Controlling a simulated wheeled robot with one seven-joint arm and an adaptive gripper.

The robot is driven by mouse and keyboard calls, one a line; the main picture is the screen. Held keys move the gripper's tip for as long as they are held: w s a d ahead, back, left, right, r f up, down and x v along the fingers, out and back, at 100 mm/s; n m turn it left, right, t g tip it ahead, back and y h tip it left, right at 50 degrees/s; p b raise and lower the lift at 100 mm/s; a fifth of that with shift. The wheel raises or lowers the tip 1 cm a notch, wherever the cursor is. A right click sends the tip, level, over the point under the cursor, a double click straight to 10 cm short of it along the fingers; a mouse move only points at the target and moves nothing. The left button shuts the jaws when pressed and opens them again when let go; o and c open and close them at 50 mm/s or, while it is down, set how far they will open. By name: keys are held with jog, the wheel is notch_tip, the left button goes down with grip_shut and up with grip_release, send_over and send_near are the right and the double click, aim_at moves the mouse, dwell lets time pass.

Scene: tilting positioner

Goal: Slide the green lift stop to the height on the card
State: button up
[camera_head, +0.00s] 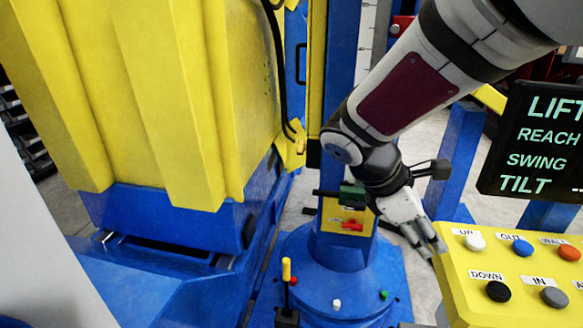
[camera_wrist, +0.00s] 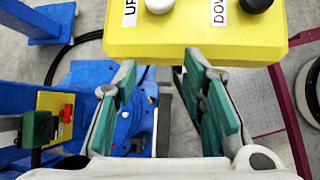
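A green block (camera_head: 353,194) sits on a black bar at the front of the blue column, beside my wrist. It also shows at the left of the wrist view (camera_wrist: 38,127). I cannot tell for sure that it is the lift stop. A white scale strip (camera_head: 367,40) runs up the mast behind my arm, partly hidden. My gripper (camera_head: 427,240) is right of and below the green block, beside the yellow button box. In the wrist view my gripper (camera_wrist: 160,75) has its two green-padded fingers apart with nothing held between them. The height card cannot be made out for certain.
The yellow button box (camera_wrist: 205,42) is close in front of the fingertips. A black screen (camera_head: 540,140) stands at right. A yellow plate with a red block (camera_head: 352,225) is below the green block. A pale printed sheet (camera_wrist: 250,105) shows at right. The large yellow positioner body (camera_head: 150,90) fills the left.

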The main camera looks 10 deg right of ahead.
jog(key=w+f+n+t+h+b, duration=0.1)
jog(key=w+f+n+h+b, duration=0.1)
jog(key=w+f+n+h, duration=0.45)
jog(key=n+t+y+b, duration=0.1)
jog(key=n+t+b, duration=0.3)
jog(key=n+t, duration=1.55)
send_near(325, 194)
jog(key=w+d+r+n+g, duration=0.1)
jog(key=w, duration=0.1)
jog(key=w+d+r+n+g, duration=0.2)
jog(key=w, duration=0.1)
jog(key=w+d+r+n+g, duration=0.1)
jog(key=w+d, duration=0.1)
jog(key=w, duration=0.1)
jog(key=shift+r+g+y, duration=0.25)
grip_shut()
